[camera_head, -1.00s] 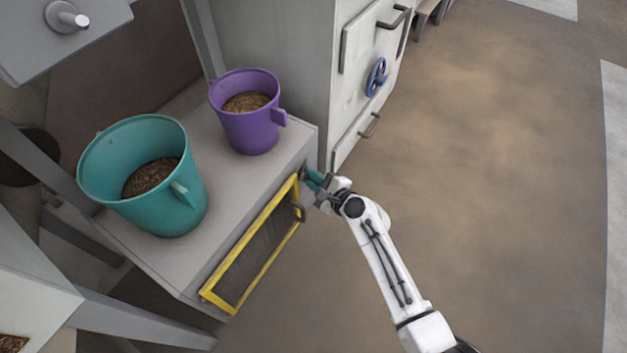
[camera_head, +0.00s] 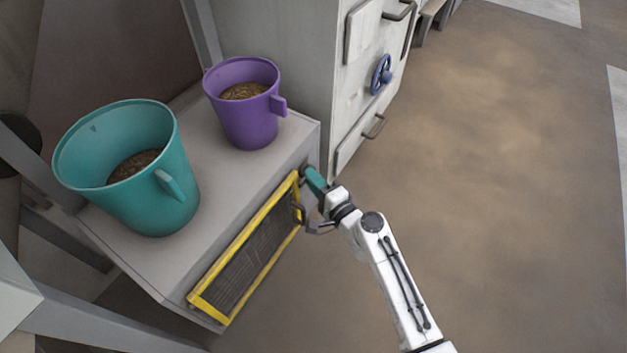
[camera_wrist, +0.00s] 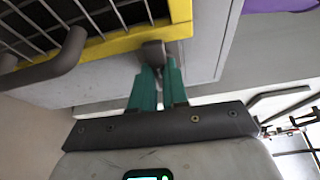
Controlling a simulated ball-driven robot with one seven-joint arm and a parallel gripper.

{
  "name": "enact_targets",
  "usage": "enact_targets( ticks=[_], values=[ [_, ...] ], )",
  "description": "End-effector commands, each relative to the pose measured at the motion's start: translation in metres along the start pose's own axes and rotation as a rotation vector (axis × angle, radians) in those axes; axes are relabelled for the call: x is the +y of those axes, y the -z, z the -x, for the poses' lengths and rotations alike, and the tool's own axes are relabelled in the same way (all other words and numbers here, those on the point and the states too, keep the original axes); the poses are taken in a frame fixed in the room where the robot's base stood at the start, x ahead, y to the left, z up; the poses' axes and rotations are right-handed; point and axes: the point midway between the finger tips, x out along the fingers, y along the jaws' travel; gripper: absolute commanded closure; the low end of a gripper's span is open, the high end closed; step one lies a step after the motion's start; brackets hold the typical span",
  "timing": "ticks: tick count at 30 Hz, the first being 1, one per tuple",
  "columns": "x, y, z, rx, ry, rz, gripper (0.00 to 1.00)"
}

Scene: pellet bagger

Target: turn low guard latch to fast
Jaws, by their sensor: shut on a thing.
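The low guard is a yellow-framed mesh panel (camera_head: 245,256) on the front of the grey cabinet, with a dark handle (camera_head: 298,213). Its yellow frame corner (camera_wrist: 130,38) fills the upper left of the wrist view. The latch is a small dark grey piece (camera_wrist: 153,54) beside that corner, partly hidden by the fingers. My gripper (camera_head: 310,178) reaches it at the guard's upper right end. In the wrist view my gripper's green fingertips (camera_wrist: 160,78) are shut on the latch. The way the latch points is hard to tell.
A teal bucket (camera_head: 185,205) and a purple bucket (camera_head: 245,128), both with pellets, stand on the cabinet top (camera_head: 217,175). A grey cabinet with a blue handwheel (camera_head: 381,75) stands behind. The floor (camera_head: 500,200) to the right is clear.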

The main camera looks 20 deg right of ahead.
Motion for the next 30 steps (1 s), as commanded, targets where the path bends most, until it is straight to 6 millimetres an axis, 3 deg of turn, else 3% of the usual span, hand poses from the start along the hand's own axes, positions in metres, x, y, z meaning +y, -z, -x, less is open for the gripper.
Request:
enact_targets(
  ticks=[23,24,30],
  values=[
    [0.0026,-0.0011,0.0004,-0.003,0.025,0.069,1.0],
    [0.0026,-0.0012,0.0004,-0.004,0.025,0.069,0.85],
    [0.0022,-0.0008,0.0002,-0.003,0.025,0.068,0.66]
  ],
)
